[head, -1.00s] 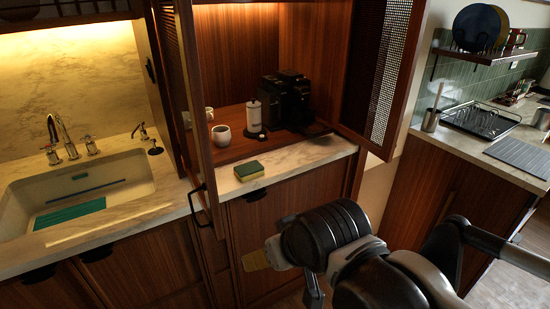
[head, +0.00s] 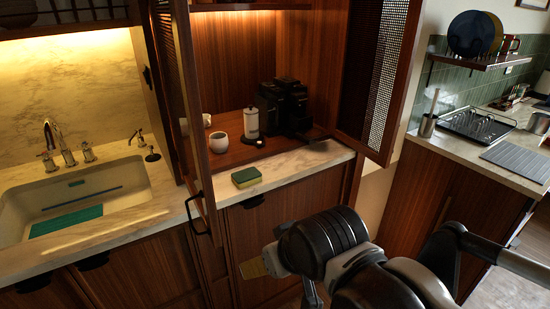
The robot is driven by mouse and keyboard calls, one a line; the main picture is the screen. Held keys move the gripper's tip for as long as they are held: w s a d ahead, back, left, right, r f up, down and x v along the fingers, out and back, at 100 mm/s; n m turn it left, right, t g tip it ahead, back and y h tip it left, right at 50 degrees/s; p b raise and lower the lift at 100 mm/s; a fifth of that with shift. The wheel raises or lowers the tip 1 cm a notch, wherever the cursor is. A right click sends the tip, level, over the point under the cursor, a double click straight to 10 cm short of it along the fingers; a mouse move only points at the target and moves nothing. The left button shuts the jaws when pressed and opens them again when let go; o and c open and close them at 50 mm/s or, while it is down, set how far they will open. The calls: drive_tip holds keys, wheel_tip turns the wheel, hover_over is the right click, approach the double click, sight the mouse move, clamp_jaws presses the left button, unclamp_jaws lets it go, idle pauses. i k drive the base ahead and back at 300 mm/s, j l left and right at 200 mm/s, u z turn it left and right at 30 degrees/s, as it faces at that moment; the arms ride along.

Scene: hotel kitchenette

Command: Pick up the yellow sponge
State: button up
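The yellow sponge (head: 246,178) has a green top layer and lies flat on the marble counter edge, in front of the open wooden cabinet. My gripper (head: 262,268) is low in the head view, in front of the counter and below the sponge. It is apart from the sponge. A pale yellowish finger pad shows at its left and a dark finger part below; the arm hides most of the rest, so its opening cannot be judged.
The open cabinet door (head: 194,120) with its black handle stands just left of the sponge. A white mug (head: 220,141), a white-bodied canister (head: 251,120) and a black coffee machine (head: 286,104) stand behind it. The sink (head: 75,200) is at left. Marble right of the sponge is clear.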

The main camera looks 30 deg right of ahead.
sight(243, 179)
drive_tip(key=i+l, duration=0.25)
drive_tip(key=i+l+u, duration=0.1)
drive_tip(key=i+l, duration=0.15)
drive_tip(key=l, duration=0.25)
drive_tip(key=i+l, duration=0.25)
drive_tip(key=l, duration=0.15)
drive_tip(key=i+l+u, duration=0.1)
drive_tip(key=i+l, duration=0.15)
drive_tip(key=l, duration=0.15)
